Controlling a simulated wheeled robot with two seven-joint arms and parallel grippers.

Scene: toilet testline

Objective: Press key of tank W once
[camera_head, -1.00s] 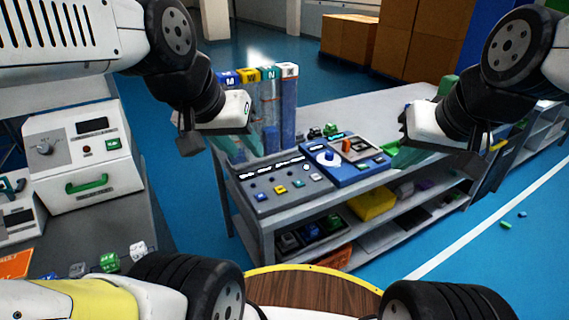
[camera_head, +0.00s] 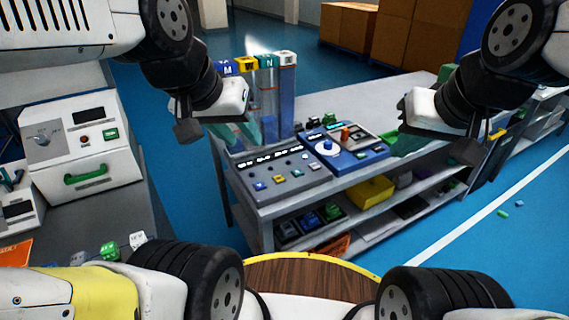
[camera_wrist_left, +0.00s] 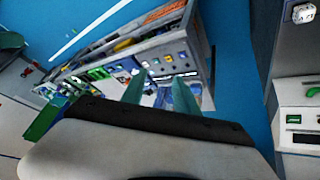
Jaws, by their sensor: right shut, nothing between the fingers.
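Tank W (camera_head: 247,66), with a yellow label, stands second from left in a row of upright tanks at the bench's back left. The grey key panel (camera_head: 268,168) lies in front of the tanks, with small coloured keys; the yellow key (camera_head: 279,178) matches tank W's label colour. My left gripper (camera_head: 238,131) hangs above the panel's left back side, in front of the tanks and apart from the keys. Its green fingers (camera_wrist_left: 160,92) are apart and empty in the left wrist view. My right gripper (camera_head: 408,143) is shut over the bench's right part.
A blue panel (camera_head: 347,154) with a white round knob sits right of the grey one. The bench (camera_head: 385,100) has lower shelves holding a yellow bin (camera_head: 372,191). A white machine (camera_head: 82,150) stands at the left.

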